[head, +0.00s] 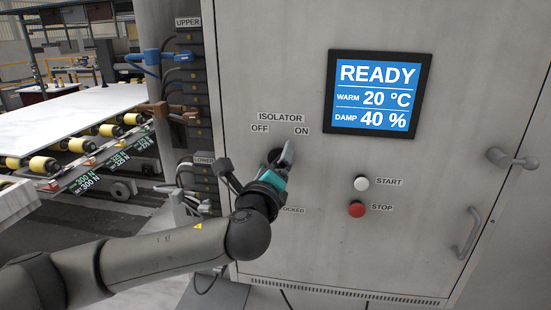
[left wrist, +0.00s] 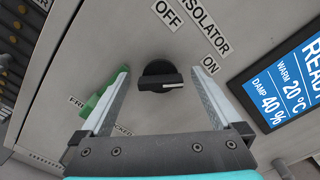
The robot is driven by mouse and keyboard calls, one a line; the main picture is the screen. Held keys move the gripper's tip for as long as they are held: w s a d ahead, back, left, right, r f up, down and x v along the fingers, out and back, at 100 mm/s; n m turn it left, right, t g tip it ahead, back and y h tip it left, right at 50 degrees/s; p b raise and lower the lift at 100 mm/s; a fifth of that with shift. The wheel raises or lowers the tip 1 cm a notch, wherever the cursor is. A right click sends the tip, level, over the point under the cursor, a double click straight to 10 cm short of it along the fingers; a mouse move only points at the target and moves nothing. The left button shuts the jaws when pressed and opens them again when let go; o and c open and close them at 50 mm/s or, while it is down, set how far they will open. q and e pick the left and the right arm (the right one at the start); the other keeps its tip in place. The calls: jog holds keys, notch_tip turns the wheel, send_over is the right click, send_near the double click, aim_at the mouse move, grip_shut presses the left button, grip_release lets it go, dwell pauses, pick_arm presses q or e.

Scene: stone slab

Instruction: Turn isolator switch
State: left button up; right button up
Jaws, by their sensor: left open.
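The isolator switch is a round black knob with a grip bar and a white mark (left wrist: 160,76). In the left wrist view the bar lies crosswise, its right end toward the ON label (left wrist: 210,65); the OFF label (left wrist: 167,12) is above. In the head view my gripper largely hides the knob (head: 273,155). My left gripper (head: 285,152) is at the cabinet front below the ISOLATOR label (head: 281,118). In the left wrist view the jaws (left wrist: 162,72) are open, one finger on each side of the knob, with visible gaps. My right gripper is not in view.
A green part (left wrist: 96,104) sits by the FREE and LOCKED labels, close to the left finger. The cabinet also bears a READY screen (head: 376,95), a white START button (head: 362,183), a red STOP button (head: 356,209) and a handle (head: 468,236). A roller conveyor (head: 85,142) stands left.

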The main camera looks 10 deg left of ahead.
pick_arm(q)
jog(key=shift+w, duration=0.65)
jog(key=c, duration=1.4)
